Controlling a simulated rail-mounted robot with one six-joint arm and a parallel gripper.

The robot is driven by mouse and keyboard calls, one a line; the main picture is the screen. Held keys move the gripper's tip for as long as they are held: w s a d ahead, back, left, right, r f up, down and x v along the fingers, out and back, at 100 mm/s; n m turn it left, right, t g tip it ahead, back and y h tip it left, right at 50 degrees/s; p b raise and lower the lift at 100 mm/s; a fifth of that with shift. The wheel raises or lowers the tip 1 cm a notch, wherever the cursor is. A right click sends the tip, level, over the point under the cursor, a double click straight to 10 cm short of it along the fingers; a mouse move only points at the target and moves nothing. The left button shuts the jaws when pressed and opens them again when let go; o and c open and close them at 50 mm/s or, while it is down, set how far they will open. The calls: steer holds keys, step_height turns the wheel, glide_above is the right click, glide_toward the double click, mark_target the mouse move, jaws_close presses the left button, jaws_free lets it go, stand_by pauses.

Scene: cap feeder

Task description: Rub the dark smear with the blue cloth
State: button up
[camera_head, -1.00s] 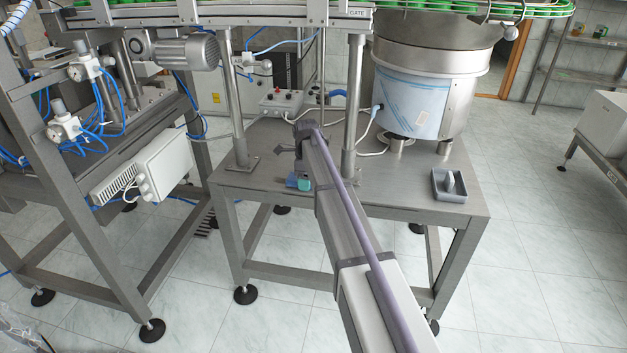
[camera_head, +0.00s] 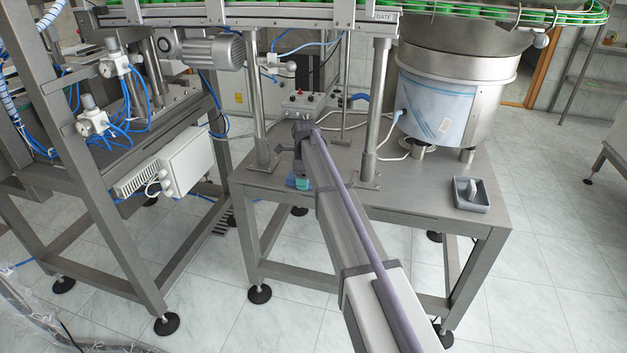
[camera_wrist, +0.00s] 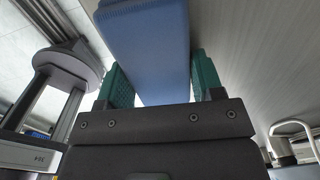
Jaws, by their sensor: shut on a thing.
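In the wrist view the blue cloth (camera_wrist: 150,45) is a thick folded pad. It is clamped between the teal finger pads of my gripper (camera_wrist: 162,84). In the head view my gripper (camera_head: 299,182) is low over the left part of the steel table (camera_head: 415,200), near its front edge. Only a little blue and teal shows there, and my arm covers the rest. I cannot tell whether the cloth touches the tabletop. I cannot make out the dark smear in either view.
Two steel posts stand on the table, the left post (camera_head: 257,110) and right post (camera_head: 376,110) beside my arm. A control box (camera_head: 303,105) is behind my gripper. The feeder bowl (camera_head: 480,75) and a grey tray (camera_head: 471,203) are to the right.

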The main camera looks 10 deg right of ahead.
steer(key=shift+w+a, duration=0.5)
steer(key=shift+a, duration=0.4)
steer(key=shift+w+a, duration=0.5)
steer(key=shift+a, duration=0.4)
step_height(320, 180, up, 6)
steer(key=p, duration=0.5)
steer(key=shift+f+p, duration=0.1)
steer(key=shift+p, duration=0.25)
step_height(320, 180, up, 3)
steer(key=p, duration=0.3)
